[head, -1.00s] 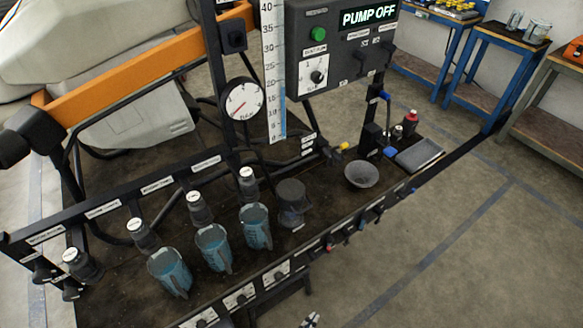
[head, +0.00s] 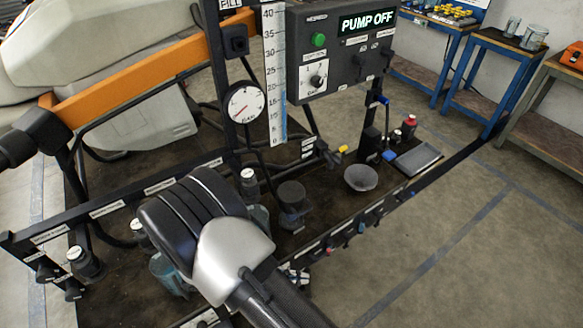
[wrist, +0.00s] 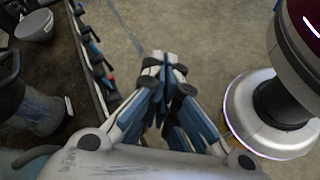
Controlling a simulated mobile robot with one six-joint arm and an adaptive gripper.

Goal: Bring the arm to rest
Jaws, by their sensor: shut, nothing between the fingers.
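My arm (head: 235,255) reaches across the lower middle of the head view, bent over the front of the bench. My gripper (wrist: 164,62) is shut and empty in the wrist view, its fingertips together over bare floor beside the bench edge. In the head view only a small part of the gripper shows, beside the arm near the bench's front edge. The arm hides most of the blue measuring jugs (head: 170,275).
The bench (head: 325,215) carries a grey bowl (head: 361,177), a dark container (head: 292,205), a grey tray (head: 417,158) and a red-capped bottle (head: 409,127). A gauge (head: 243,103) and a control box reading PUMP OFF (head: 345,50) stand behind.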

